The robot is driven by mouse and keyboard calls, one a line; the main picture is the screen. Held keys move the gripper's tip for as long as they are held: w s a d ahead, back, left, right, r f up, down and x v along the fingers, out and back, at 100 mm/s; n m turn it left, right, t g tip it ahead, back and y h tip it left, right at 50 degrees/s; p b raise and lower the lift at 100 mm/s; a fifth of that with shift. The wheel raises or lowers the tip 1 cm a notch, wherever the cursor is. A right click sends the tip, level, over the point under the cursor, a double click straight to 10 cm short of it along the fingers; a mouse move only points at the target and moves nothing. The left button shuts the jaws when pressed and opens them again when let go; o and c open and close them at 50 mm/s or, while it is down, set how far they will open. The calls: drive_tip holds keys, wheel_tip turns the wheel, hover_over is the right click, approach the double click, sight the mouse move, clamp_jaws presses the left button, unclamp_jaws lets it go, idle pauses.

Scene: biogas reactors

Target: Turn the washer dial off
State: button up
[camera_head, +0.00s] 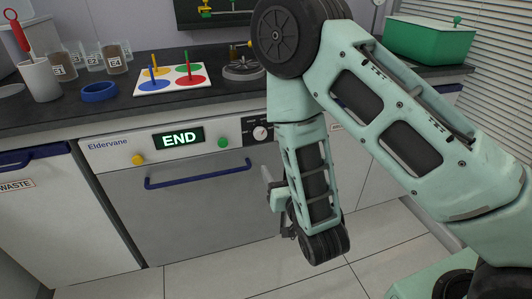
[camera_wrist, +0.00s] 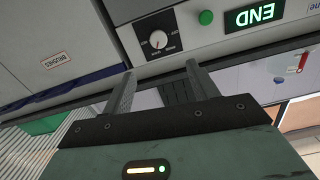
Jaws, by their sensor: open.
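The washer (camera_head: 205,190) is a grey-fronted built-in machine under the dark counter, with a lit display (camera_head: 179,138) reading END. Its small white dial (camera_head: 260,132) sits on a black panel at the right end of the control strip, beside my arm. In the wrist view, which is upside down, the dial (camera_wrist: 158,39) shows whole, with marks around it too small to read. My gripper (camera_wrist: 160,70) is open and empty, its two fingers apart below the dial in that picture and not touching it. In the head view my arm mostly hides the gripper.
A green button (camera_head: 223,142), a yellow button (camera_head: 138,159) and a blue handle bar (camera_head: 205,170) are also on the washer front. The counter holds a peg board (camera_head: 158,86), a blue ring (camera_head: 98,92), jars and a green box (camera_head: 430,42). A waste cabinet (camera_head: 35,215) stands left.

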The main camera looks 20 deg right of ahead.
drive_tip(key=b, duration=0.5)
approach(261, 134)
drive_tip(key=shift+t, duration=0.3)
drive_tip(key=w, duration=0.8)
drive_tip(key=shift+w+f, duration=0.3)
drive_tip(key=c, duration=1)
